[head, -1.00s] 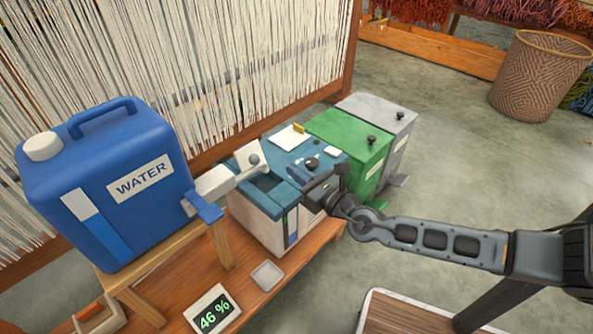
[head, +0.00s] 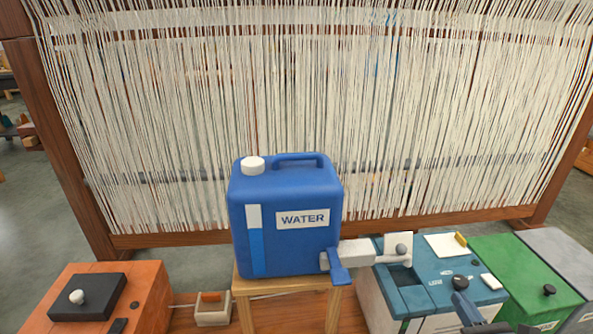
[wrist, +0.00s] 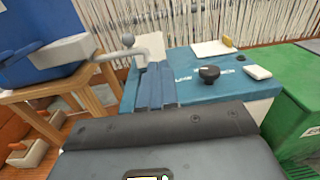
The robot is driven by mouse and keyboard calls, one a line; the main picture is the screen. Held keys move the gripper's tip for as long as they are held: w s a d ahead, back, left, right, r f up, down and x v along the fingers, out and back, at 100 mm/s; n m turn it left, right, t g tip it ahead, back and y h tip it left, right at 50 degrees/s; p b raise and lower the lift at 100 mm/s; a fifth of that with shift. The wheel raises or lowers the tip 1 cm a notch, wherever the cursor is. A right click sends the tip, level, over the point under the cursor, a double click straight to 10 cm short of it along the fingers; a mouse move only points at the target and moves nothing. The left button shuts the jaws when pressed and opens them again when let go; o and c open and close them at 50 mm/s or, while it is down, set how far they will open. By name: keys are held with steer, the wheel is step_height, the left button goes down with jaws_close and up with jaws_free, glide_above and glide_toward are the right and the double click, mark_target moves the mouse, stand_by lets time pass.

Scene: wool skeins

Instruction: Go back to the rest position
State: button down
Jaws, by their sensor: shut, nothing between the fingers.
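My dark gripper (head: 472,312) shows only partly at the bottom right of the head view, in front of the blue-topped box (head: 436,286). In the wrist view my gripper (wrist: 165,130) fills the bottom as a dark grey block. It is shut and holds nothing. The blue-topped box also shows in the wrist view (wrist: 215,92), just beyond the gripper, with a black knob (wrist: 209,74) on top. Whether the gripper touches the box cannot be told.
A blue water jug (head: 285,245) stands on a wooden stand (head: 246,288); its spout (head: 362,253) reaches over the box. A green box (head: 520,278) and a grey box (head: 560,255) stand to the right. A loom (head: 300,120) fills the back. An orange block (head: 145,305) is left.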

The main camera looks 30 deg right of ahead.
steer(key=s+a+f+m+g+y, duration=0.3)
steer(key=s+a+m+y, duration=0.1)
steer(key=s+a+m, duration=0.7)
steer(key=s+a+r+m+y, duration=0.3)
steer(key=s+a+r+m, duration=0.3)
steer(key=s+a+m, duration=0.35)
steer(key=a+r+m+t, duration=0.1)
steer(key=a+r+m, duration=0.65)
steer(key=m, duration=0.25)
step_height(320, 180, up, 23)
steer(key=p, duration=2.2)
steer(key=shift+s+d+r+m, duration=0.15)
steer(key=shift+s+d+m, duration=0.2)
steer(key=shift+m, duration=0.1)
